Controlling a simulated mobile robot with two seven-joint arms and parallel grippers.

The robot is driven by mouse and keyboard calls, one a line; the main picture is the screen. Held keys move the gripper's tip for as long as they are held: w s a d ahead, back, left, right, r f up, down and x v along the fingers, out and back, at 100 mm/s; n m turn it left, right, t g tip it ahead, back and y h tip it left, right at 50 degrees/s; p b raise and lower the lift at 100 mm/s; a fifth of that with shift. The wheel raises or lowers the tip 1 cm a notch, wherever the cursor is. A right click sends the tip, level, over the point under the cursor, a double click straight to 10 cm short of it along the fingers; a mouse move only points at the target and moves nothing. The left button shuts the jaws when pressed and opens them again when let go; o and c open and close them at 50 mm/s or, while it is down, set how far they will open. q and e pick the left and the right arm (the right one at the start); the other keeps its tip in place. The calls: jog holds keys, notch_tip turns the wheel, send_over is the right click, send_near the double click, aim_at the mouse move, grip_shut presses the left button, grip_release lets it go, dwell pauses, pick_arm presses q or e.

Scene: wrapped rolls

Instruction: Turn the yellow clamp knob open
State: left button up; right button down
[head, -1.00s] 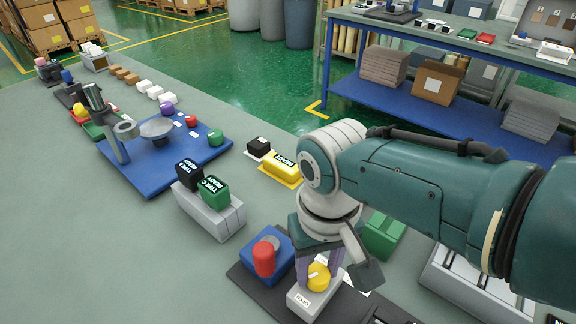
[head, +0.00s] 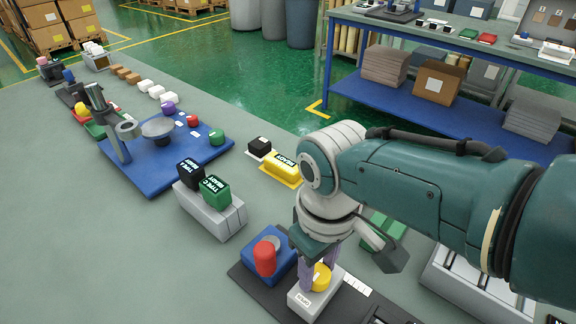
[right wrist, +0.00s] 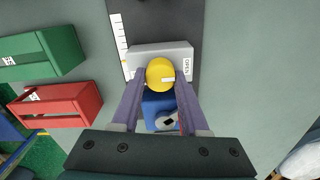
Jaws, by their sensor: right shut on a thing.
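The yellow clamp knob (head: 323,280) sits on a light grey block (head: 303,301) at the bottom centre of the head view. In the right wrist view the knob (right wrist: 158,68) is round with a white mark on top. The mark lies about level and reaches toward the right. An OPEN label (right wrist: 187,67) is on the block's right end. My right gripper (head: 319,269) is above the block, with its two purple fingers shut on the knob from opposite sides. My left gripper is not in view.
A blue block (head: 284,258) with a red knob (head: 264,257) stands close to the left on the dark base (head: 245,281). Green (right wrist: 65,48) and red (right wrist: 82,103) bins show in the right wrist view. Grey table is clear at the head view's lower left.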

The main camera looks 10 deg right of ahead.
aim_at(318, 271)
jog(key=shift+c, duration=2.1)
grip_release()
notch_tip(318, 271, up, 9)
jog(key=p, duration=0.5)
jog(key=shift+r+p, duration=0.15)
jog(key=shift+p, duration=0.15)
jog(key=shift+r, duration=0.3)
